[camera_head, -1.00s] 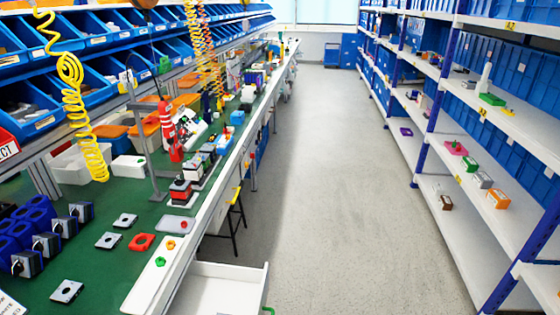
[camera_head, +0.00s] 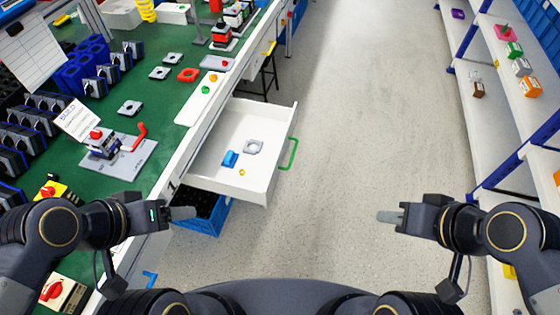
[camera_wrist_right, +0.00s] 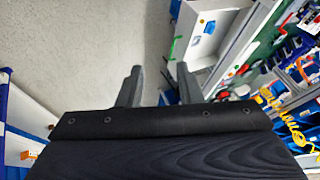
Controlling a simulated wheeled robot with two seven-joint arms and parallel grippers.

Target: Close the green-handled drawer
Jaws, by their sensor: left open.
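The white drawer (camera_head: 270,110) is pulled out from the front of the green workbench. Its green handle (camera_head: 290,153) is on the front panel, facing the aisle. In the drawer lie a grey square part with a hole (camera_head: 254,147), a blue part (camera_head: 230,158) and a small yellow piece (camera_head: 242,172). My left gripper (camera_head: 190,213) is open, in front of the drawer's near left side and apart from the handle. My right gripper (camera_head: 385,217) is open and empty over the aisle, right of the handle. The right wrist view shows its spread fingers (camera_wrist_right: 157,88), with the green handle (camera_wrist_right: 174,44) beyond.
The workbench (camera_head: 150,105) on the left carries several parts and a fixture with a red lever (camera_head: 139,133). A blue crate (camera_head: 205,215) with dark contents is below the drawer. White shelves (camera_head: 510,90) stand on the right. The aisle floor (camera_head: 350,110) between is clear.

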